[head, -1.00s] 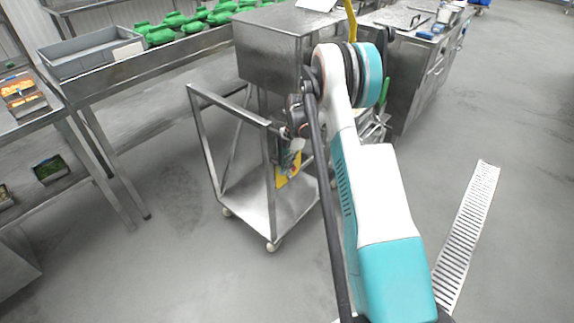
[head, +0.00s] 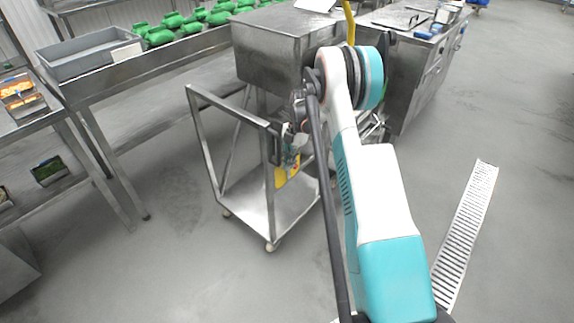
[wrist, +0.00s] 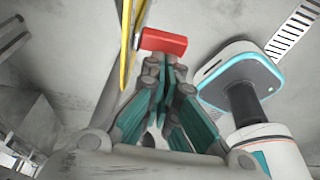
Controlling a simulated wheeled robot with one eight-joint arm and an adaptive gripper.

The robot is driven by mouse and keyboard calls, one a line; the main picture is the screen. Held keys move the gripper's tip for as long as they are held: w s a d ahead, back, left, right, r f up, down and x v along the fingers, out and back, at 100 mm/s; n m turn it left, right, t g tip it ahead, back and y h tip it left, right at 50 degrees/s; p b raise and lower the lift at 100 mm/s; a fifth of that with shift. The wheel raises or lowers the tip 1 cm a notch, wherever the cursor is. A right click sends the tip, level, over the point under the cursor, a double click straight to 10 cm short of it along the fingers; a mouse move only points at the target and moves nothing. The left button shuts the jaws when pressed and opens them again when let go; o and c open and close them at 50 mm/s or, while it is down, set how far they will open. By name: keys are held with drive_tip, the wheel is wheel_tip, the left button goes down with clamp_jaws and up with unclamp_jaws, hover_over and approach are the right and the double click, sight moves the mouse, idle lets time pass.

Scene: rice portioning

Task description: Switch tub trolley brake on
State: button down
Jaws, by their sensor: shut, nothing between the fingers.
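The tub trolley (head: 206,152) is a metal frame on small wheels, left of my arm in the head view, with a low shelf. My gripper (head: 287,160) is at its near side, partly hidden by my own arm, in front of a yellow part (head: 281,178). In the wrist view my gripper (wrist: 168,66) has its teal-lined fingers shut, with nothing between them. A red block (wrist: 163,41), possibly the brake handle, lies just beyond the fingertips. I cannot tell whether they touch it. A yellow strip (wrist: 126,60) runs beside it.
A table (head: 95,85) at left carries a grey tray (head: 88,55) and several green items (head: 160,36). A floor drain (head: 465,235) lies at right. Open floor surrounds the trolley's front.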

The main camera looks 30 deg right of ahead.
drive_tip(key=shift+w+d+r, duration=0.1)
drive_tip(key=shift+w+d, duration=0.15)
drive_tip(key=shift+d, duration=0.35)
drive_tip(key=shift+w+d+r, duration=0.1)
drive_tip(key=shift+w+d, duration=0.1)
drive_tip(key=shift+d, duration=0.4)
drive_tip(key=shift+w+d, duration=0.2)
drive_tip(key=shift+d, duration=0.35)
drive_tip(key=shift+w+d, duration=0.2)
drive_tip(key=shift+d, duration=0.3)
